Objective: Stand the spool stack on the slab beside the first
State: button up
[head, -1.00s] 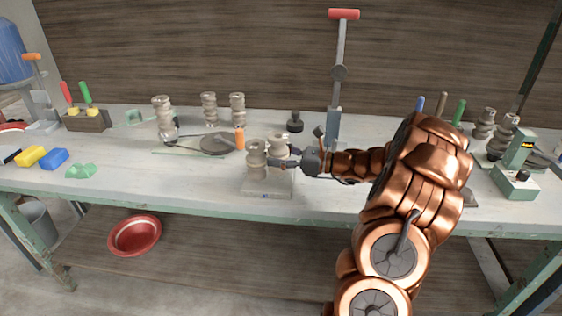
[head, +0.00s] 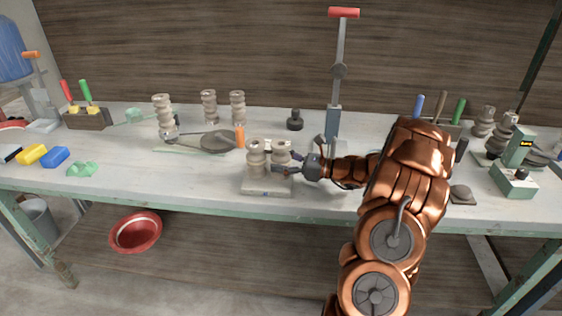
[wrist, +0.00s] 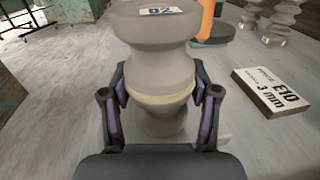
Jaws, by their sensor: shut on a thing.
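The pale slab (head: 266,188) lies near the front edge of the bench. The first spool stack (head: 256,160) stands upright on its left part. A second grey-beige spool stack (head: 282,153) is upright close to its right, over the slab. My gripper (head: 287,166) reaches in from the right and is shut on this second stack. In the wrist view, both fingers close on the narrow waist of the stack (wrist: 160,58), which bears a label ending in 2.
Several more spool stacks (head: 163,118) stand at the back left, near a dark round disc (head: 218,141) and an orange-handled tool (head: 240,138). A tall red-handled press (head: 333,120) stands behind my gripper. The bench left of the slab is mostly clear.

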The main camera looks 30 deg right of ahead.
jog(key=o, duration=1.4)
jog(key=shift+f, duration=0.1)
jog(key=shift+r, duration=0.2)
jog(key=b+v, duration=0.1)
jog(key=v, duration=1.1)
jog(key=shift+s+b, duration=0.1)
jog(key=shift+b, duration=0.25)
jog(key=shift+f, duration=0.1)
